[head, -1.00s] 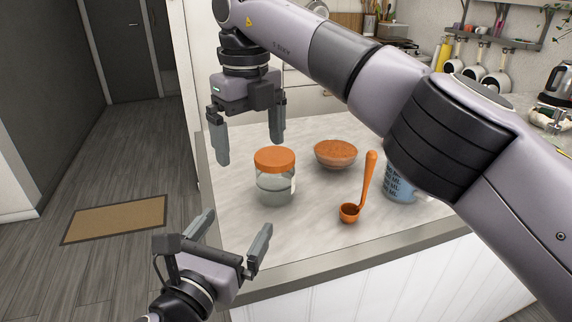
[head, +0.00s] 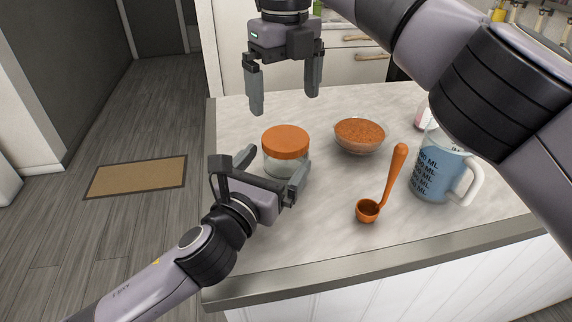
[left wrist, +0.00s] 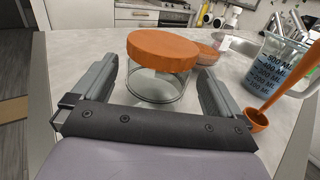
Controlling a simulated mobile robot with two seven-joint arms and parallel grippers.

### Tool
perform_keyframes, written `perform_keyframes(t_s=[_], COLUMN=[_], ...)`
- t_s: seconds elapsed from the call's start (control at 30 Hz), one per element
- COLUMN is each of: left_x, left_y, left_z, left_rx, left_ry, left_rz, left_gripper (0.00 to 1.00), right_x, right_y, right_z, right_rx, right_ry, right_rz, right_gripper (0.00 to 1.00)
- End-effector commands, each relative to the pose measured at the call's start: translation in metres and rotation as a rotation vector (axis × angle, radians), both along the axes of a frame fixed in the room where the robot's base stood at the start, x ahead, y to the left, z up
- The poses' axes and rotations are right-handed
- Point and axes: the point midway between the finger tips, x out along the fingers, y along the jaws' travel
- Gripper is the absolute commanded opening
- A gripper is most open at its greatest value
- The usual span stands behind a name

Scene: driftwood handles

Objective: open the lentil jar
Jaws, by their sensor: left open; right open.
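The lentil jar is a clear glass jar (head: 284,164) with an orange lid (head: 286,141), upright on the counter; the lid is on. It also shows in the left wrist view, glass (left wrist: 160,86) and lid (left wrist: 163,48). My left gripper (head: 272,165) is open, with its fingers on either side of the jar's glass below the lid. My right gripper (head: 285,100) is open and empty, pointing down above and behind the jar. A bowl (head: 360,136) of orange-red lentils stands right of the jar.
An orange scoop (head: 368,209) with a tall upright handle stands right of the jar near the front. The counter's left end (head: 226,125) is clear.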

Motion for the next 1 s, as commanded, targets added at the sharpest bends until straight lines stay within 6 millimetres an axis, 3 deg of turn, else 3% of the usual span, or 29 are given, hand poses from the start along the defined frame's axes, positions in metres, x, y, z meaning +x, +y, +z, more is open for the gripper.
perform_keyframes(t_s=[0.23, 0.6, 0.63, 0.8, 0.83, 1.0], left_x=[0.022, 0.026, 0.026, 0.026, 0.026, 0.026], left_y=[-0.010, -0.013, -0.013, -0.012, -0.012, -0.012], left_z=[0.000, 0.000, 0.000, 0.000, 0.000, 0.000], left_rx=[-0.001, -0.001, -0.001, -0.001, -0.001, -0.001], left_ry=[0.000, 0.000, 0.000, 0.000, 0.000, 0.000], left_rz=[-0.001, -0.002, -0.002, -0.002, -0.002, -0.001], left_gripper=[1.00, 1.00, 0.97, 0.41, 0.36, 0.35], right_x=[0.000, 0.000, 0.000, 0.000, 0.000, 0.000], right_y=[0.000, 0.000, 0.000, 0.000, 0.000, 0.000], right_z=[0.000, 0.000, 0.000, 0.000, 0.000, 0.000], right_rx=[0.000, 0.000, 0.000, 0.000, 0.000, 0.000], right_ry=[0.000, 0.000, 0.000, 0.000, 0.000, 0.000], right_rz=[0.000, 0.000, 0.000, 0.000, 0.000, -0.036], right_gripper=[1.00, 1.00, 1.00, 1.00, 1.00, 1.00])
